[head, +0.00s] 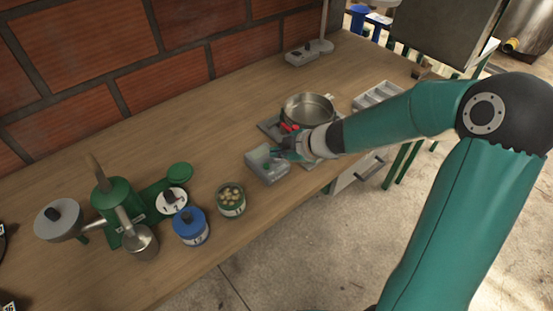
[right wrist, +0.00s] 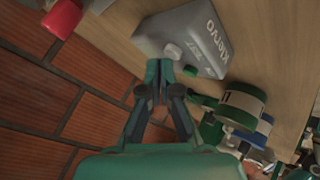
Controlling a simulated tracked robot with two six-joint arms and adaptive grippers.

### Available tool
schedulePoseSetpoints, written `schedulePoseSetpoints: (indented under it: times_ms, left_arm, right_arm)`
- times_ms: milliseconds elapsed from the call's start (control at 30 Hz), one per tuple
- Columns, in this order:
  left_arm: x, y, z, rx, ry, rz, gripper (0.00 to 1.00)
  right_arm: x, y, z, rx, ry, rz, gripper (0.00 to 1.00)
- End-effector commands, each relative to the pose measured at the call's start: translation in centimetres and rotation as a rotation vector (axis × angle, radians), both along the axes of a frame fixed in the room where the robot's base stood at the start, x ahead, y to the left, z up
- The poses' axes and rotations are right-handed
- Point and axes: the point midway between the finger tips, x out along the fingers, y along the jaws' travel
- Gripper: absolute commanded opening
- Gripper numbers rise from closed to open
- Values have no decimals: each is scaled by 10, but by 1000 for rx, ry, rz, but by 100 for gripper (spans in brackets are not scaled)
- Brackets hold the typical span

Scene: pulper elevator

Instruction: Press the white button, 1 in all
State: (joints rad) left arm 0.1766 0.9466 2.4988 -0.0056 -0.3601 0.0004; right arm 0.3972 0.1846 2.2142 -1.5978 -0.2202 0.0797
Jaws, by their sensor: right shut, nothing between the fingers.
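A grey box (head: 262,172) with lettering on it sits on the wooden table, near its front edge. In the right wrist view the same box (right wrist: 205,35) carries a white button (right wrist: 173,52) with a green button (right wrist: 190,71) beside it. My right gripper (head: 280,152) is over the box, shut and empty. In the right wrist view its closed fingertips (right wrist: 166,68) are close to the white button; I cannot tell whether they touch. In the head view the gripper hides the buttons. My left gripper is not in view.
A metal pot (head: 308,108) and a red object (head: 289,128) are just behind my gripper. A green jar (head: 231,203), a blue-lidded jar (head: 190,228) and a green press (head: 113,200) stand to the left. A brick wall is behind; the table's middle back is clear.

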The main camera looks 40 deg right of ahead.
Motion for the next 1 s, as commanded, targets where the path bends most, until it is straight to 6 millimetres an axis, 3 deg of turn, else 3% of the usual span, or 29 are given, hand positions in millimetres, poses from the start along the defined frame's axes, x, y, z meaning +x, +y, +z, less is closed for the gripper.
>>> schedulePoseSetpoints:
  times_ms: [1000]
  left_arm:
    - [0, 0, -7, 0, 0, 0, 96]
  right_arm:
    - [0, 0, -8, 0, 1, 1, 0]
